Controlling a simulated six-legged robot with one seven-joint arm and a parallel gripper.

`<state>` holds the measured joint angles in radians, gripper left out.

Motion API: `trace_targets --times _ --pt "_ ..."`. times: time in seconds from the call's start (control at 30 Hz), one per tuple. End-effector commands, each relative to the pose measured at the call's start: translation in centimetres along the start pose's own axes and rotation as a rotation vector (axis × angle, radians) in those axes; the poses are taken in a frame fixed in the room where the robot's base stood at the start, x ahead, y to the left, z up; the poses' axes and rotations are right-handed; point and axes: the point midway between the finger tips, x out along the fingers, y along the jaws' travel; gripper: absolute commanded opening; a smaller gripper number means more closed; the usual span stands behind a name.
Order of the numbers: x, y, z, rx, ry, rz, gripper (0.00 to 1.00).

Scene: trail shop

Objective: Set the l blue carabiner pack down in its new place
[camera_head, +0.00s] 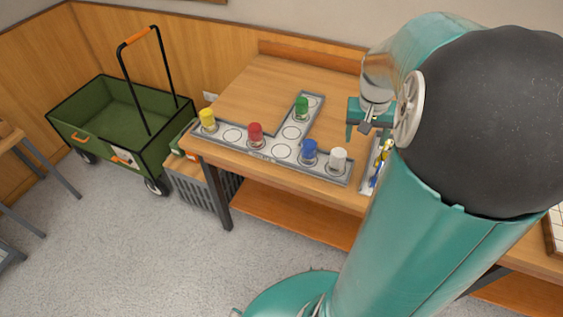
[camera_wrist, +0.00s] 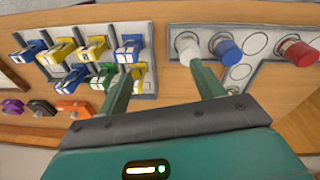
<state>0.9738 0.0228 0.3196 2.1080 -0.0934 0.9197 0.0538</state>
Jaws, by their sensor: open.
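Several blue, yellow and green packs stand in rows on a grey board (camera_wrist: 150,52) in the wrist view. One blue pack (camera_wrist: 128,52) is at the right end of the back row, just beyond my left fingertip. Two other blue packs (camera_wrist: 28,50) (camera_wrist: 55,76) are farther left. I cannot read size marks, so I cannot tell which is the l blue carabiner pack. My gripper (camera_wrist: 158,72) is open with nothing between its fingers. In the head view my gripper (camera_head: 367,130) is over the table, and my arm hides part of the board (camera_head: 367,184).
A grey T-shaped tray (camera_head: 262,140) holds yellow, red, green, blue and white cylinders beside the board. Purple, black and orange items (camera_wrist: 72,108) lie at the lower left in the wrist view. A green wagon (camera_head: 115,120) stands left of the table. Bare tabletop (camera_head: 245,95) is behind the tray.

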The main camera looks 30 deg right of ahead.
Motion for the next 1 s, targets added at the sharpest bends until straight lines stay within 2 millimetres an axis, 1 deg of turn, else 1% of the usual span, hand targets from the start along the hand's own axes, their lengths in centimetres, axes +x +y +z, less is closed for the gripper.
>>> trace_targets --times 0.03,0.1,0.17,0.2,0.27,0.3,0.37,0.5,0.6,0.7,0.73,0.83,1.0 --pt "-1.7 -2.3 1.0 -0.055 0.035 0.008 0.67" --pt "-3.4 -4.8 2.5 -0.113 0.076 0.009 0.67" --pt "-4.8 -6.7 3.9 -0.163 0.112 0.006 0.67" --pt "-5.7 -7.9 4.9 -0.197 0.136 0.001 0.67" --pt "-7.0 -9.5 6.5 -0.246 0.172 -0.010 0.67" --pt "-7.8 -10.6 7.6 -0.279 0.197 -0.021 0.67" --pt "-8.9 -12.0 9.4 -0.328 0.233 -0.042 0.67" --pt "-10.9 -14.6 13.8 -0.443 0.310 -0.107 0.67" --pt "-11.9 -15.9 16.7 -0.518 0.357 -0.165 0.67" --pt "-12.4 -16.6 18.9 -0.576 0.386 -0.215 0.67" --pt "-12.5 -16.7 19.4 -0.587 0.392 -0.226 0.67" --pt "-12.7 -17.0 20.3 -0.613 0.404 -0.250 0.67" --pt "-12.6 -17.0 20.5 -0.617 0.405 -0.255 0.67"
